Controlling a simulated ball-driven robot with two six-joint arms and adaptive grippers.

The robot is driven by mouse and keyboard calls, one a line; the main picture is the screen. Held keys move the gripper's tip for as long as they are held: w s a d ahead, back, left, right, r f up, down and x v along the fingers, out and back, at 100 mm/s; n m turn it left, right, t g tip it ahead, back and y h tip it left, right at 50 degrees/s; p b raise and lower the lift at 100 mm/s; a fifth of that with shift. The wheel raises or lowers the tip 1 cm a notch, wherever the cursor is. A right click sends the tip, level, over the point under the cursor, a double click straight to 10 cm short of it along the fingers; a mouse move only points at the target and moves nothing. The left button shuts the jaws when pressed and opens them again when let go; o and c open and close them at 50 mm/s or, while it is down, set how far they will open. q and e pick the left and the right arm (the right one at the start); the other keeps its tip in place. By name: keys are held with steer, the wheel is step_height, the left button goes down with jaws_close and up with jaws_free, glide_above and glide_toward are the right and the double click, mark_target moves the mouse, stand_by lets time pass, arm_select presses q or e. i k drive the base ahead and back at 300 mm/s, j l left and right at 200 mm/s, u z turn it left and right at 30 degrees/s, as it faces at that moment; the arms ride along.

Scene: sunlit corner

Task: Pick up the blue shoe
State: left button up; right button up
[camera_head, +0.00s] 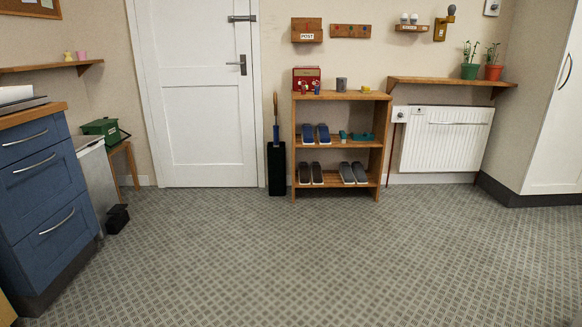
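Two blue shoes, a left one (308,134) and a right one (323,134), stand side by side on the middle shelf of a wooden shoe rack (336,97). The rack stands against the back wall, across the room. Both blue shoes show fully, with nothing in front of them. Neither of my grippers is in view.
A teal item (362,136) shares the middle shelf; dark shoes (311,174) and grey shoes (353,173) stand below. A black umbrella stand (276,168) adjoins the rack's left side. Blue drawers (40,185) stand at left, a radiator (444,140) right. The carpet (310,255) is clear.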

mark_target(307, 136)
steer(key=i, duration=2.55)
